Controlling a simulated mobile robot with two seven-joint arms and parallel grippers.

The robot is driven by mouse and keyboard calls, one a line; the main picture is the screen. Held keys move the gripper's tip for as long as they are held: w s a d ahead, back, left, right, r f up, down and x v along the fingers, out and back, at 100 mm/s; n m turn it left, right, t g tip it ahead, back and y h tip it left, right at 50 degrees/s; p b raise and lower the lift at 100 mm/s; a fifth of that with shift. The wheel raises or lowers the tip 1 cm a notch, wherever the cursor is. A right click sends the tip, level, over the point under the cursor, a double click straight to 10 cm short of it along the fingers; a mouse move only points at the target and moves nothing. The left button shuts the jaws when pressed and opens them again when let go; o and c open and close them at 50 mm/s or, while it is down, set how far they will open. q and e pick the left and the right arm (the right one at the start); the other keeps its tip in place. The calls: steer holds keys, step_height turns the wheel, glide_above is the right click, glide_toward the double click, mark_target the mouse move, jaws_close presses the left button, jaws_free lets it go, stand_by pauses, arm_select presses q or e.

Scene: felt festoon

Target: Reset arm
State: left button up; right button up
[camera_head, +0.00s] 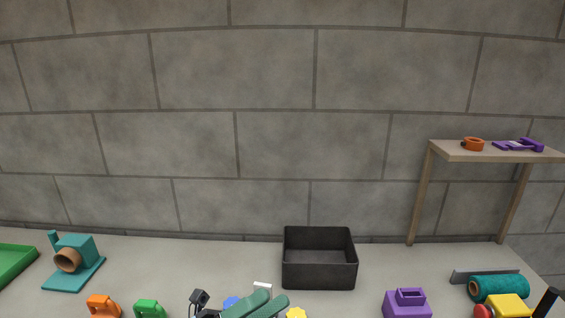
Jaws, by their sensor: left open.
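Most of my left arm is below the picture. The fingers are in front and to the left of the black open box (320,276) and cover part of the small things behind them.
A teal block device (77,252) and a green tray (15,262) are at left. Orange (103,307) and green (149,309) pieces lie nearby. A purple block (407,303), teal roll (498,288) and yellow block (509,306) are at right. A wooden shelf (500,156) stands behind.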

arm_select(q)
steer(key=a+f+n+t+y, duration=0.55)
steer(key=f+n+y, duration=0.35)
steer(key=n, duration=0.4)
steer(key=a+f+n+t+y, duration=0.4)
steer(key=f+n+t+y, duration=0.3)
steer(key=f+n, duration=0.45)
steer(key=s+a+f+n+g+y, duration=0.2)
steer(key=s+f+n+g, duration=0.1)
steer(key=s+f, duration=0.3)
steer(key=s+a+f+n+g+y, duration=0.2)
steer(key=s+a+f+n+g, duration=0.1)
steer(key=s+f, duration=0.4)
steer(key=s+a+f+n+g+y, duration=0.2)
steer(key=s+f+n+g, duration=0.1)
steer(key=s+f+n, duration=0.2)
steer(key=s+f, duration=0.2)
steer(key=s, duration=0.2)
steer(key=shift+a, duration=0.4)
